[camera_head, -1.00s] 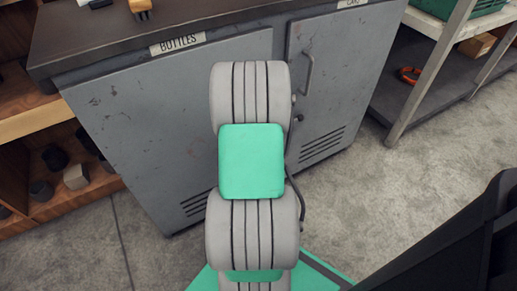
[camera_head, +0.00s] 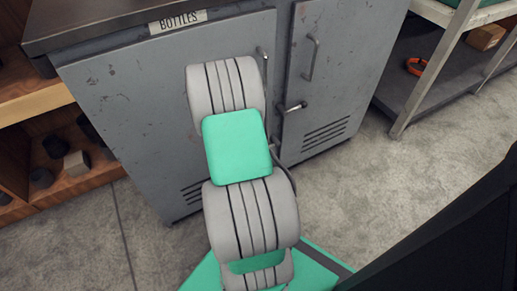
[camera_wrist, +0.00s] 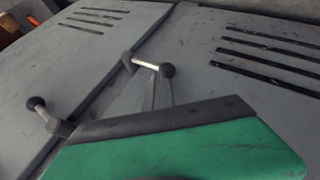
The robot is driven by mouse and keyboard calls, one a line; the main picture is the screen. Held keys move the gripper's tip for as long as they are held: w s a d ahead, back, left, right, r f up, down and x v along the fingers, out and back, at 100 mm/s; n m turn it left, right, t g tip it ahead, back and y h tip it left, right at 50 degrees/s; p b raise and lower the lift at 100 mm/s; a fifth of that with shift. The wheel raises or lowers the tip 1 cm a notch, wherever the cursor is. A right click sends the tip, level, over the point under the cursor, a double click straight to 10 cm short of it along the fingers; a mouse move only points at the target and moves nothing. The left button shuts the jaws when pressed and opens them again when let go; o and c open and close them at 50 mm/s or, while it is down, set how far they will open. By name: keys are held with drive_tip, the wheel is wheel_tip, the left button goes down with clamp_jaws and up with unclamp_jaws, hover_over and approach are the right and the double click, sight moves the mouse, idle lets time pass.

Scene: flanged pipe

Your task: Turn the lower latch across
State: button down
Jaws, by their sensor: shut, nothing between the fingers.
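The lower latch (camera_wrist: 148,64) is a bright bar with dark round ends beside the seam between two grey doors, in the wrist view. In the head view the latch (camera_head: 291,107) lies nearly level at the seam, right of my arm. My gripper (camera_wrist: 158,78) shows shut and empty in the wrist view, its grey fingertips close to the latch's right round end. I cannot tell whether they touch.
A wooden shelf (camera_head: 75,185) stands left, a metal rack (camera_head: 440,60) right. Bare floor (camera_head: 390,185) lies between.

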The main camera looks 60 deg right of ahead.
drive_tip(key=shift+a+f, duration=0.3)
drive_tip(key=shift+f, duration=0.25)
drive_tip(key=p+v, duration=0.7)
drive_tip(key=v, duration=0.5)
drive_tip(key=shift+w+r, duration=0.15)
drive_tip(key=shift+w, duration=0.1)
drive_tip(key=shift+a+r, duration=0.1)
drive_tip(key=shift+a, duration=0.05)
